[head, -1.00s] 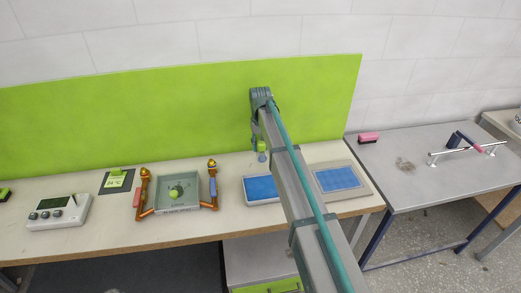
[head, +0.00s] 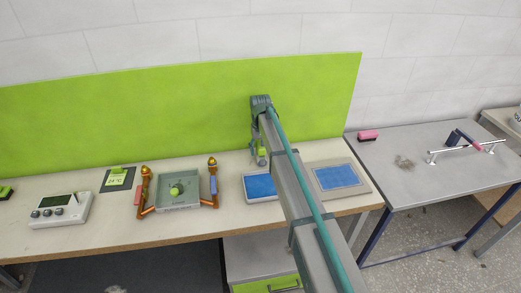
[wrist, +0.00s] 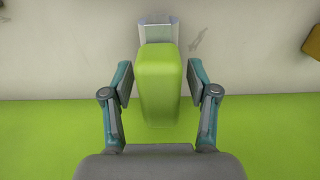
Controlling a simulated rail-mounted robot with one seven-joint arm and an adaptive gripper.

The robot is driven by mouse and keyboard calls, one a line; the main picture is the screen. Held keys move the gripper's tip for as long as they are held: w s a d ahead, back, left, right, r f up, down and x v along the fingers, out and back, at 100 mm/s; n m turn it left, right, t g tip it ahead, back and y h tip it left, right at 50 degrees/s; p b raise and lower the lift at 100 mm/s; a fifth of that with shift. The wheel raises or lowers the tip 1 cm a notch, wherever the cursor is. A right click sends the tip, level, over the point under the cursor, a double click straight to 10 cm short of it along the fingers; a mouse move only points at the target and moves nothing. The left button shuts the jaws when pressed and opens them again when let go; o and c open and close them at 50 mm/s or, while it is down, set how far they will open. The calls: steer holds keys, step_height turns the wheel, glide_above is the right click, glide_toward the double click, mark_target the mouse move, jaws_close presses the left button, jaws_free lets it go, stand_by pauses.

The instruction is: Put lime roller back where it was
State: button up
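The lime roller shows in the wrist view as a lime block (wrist: 160,85) with a pale grey part at its far end. It lies between the fingers of my gripper (wrist: 160,82), with a thin gap visible on each side. The fingers are apart and neither pad clearly touches it. In the head view my gripper (head: 260,157) is small, low over the back of the long table, beside the left blue-topped panel. A bit of lime shows there. I cannot tell whether the roller touches the table.
A grey tray (head: 177,204) with a lime ball stands between orange pipes (head: 145,190). Blue-topped panels (head: 258,187) (head: 337,177) lie near my arm. A lime back wall (head: 120,120) rises behind the table. A grey side table (head: 430,180) holds a pink block (head: 368,135) and a rail (head: 465,149).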

step_height(320, 180, up, 12)
steer(key=b, duration=0.3)
steer(key=shift+r, duration=0.15)
stand_by(0.4)
